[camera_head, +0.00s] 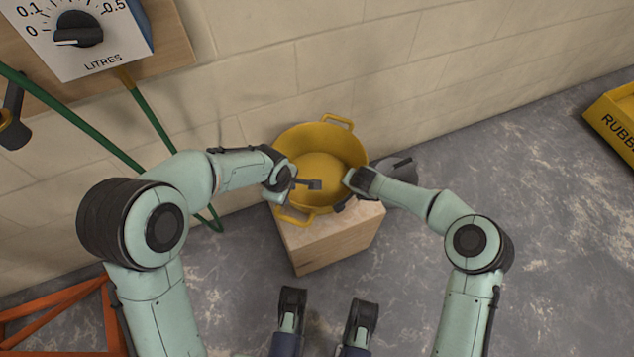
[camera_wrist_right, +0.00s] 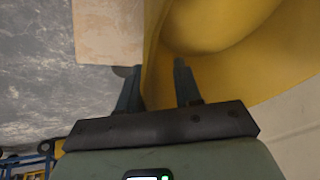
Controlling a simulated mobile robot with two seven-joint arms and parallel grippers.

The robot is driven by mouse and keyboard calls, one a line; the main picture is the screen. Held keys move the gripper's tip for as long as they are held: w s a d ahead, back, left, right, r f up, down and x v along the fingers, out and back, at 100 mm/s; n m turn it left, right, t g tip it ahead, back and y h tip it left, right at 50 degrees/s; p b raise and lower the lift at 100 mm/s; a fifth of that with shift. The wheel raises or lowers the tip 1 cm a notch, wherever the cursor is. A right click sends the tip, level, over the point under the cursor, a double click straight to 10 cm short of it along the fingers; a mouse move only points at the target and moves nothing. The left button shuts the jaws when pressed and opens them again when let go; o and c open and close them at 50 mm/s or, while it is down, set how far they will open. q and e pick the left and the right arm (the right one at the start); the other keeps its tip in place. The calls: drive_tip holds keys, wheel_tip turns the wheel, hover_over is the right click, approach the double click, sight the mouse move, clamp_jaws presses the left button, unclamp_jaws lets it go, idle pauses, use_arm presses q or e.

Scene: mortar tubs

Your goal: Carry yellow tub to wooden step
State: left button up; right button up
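The yellow tub (camera_head: 322,150) is upright by the wall, with one handle at its far side and one at its near left. It is over the wooden step (camera_head: 335,238), overhanging its back; I cannot tell whether its base touches. My left gripper (camera_head: 296,183) is at the tub's left rim, open, with a finger showing over the inside. My right gripper (camera_head: 356,182) is at the right rim. In the right wrist view, the tub wall (camera_wrist_right: 153,50) passes between the right gripper's (camera_wrist_right: 158,80) parted fingers, close to one, with a gap to the other.
A grey rounded object (camera_head: 399,167) stands behind my right gripper. A block wall (camera_head: 440,60) runs close behind the tub. A green hose (camera_head: 150,118) hangs at left beside a dial panel (camera_head: 85,35). A yellow container (camera_head: 612,115) is far right.

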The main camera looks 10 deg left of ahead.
drive_tip(key=shift+s+r, duration=0.1)
drive_tip(key=shift+r, duration=0.1)
use_arm(q)
drive_tip(key=shift+s+r, duration=0.15)
drive_tip(key=shift+r, duration=0.4)
use_arm(e)
drive_tip(key=v, duration=1.1)
drive_tip(key=shift+r, duration=0.25)
drive_tip(key=shift+s, duration=0.2)
